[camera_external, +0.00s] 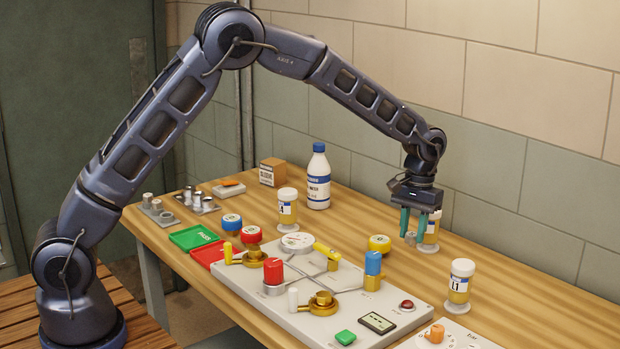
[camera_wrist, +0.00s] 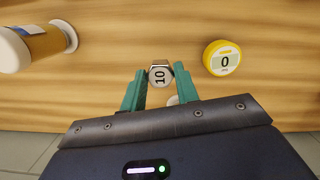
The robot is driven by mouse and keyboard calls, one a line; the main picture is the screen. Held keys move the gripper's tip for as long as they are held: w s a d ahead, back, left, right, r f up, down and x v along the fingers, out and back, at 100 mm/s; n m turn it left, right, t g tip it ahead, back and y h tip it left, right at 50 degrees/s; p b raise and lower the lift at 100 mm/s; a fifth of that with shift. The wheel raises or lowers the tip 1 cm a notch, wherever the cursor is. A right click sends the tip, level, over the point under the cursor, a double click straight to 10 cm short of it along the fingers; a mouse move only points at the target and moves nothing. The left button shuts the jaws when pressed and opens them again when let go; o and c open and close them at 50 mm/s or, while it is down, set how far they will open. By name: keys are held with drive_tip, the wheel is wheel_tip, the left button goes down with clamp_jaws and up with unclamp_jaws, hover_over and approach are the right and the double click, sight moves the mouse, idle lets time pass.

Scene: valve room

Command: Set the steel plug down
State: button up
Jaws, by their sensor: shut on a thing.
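In the external view my gripper (camera_external: 415,222) points down over the right back part of the table, with the plug (camera_external: 410,239) at the fingertips. The plug is close to the wooden tabletop; I cannot tell whether it touches. A pale round thing shows partly behind the plug in the wrist view.
A yellow round piece marked 0 (camera_wrist: 222,58) sits beside the plug. A jar (camera_external: 432,228) stands right behind my gripper, and another jar (camera_external: 460,281) to the right. The valve panel (camera_external: 330,310) lies in front. Bare wood (camera_external: 530,280) is free at right.

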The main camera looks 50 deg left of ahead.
sight(411, 245)
drive_tip(key=shift+f, duration=3.1)
drive_tip(key=shift+f, duration=0.15)
drive_tip(key=o, duration=1)
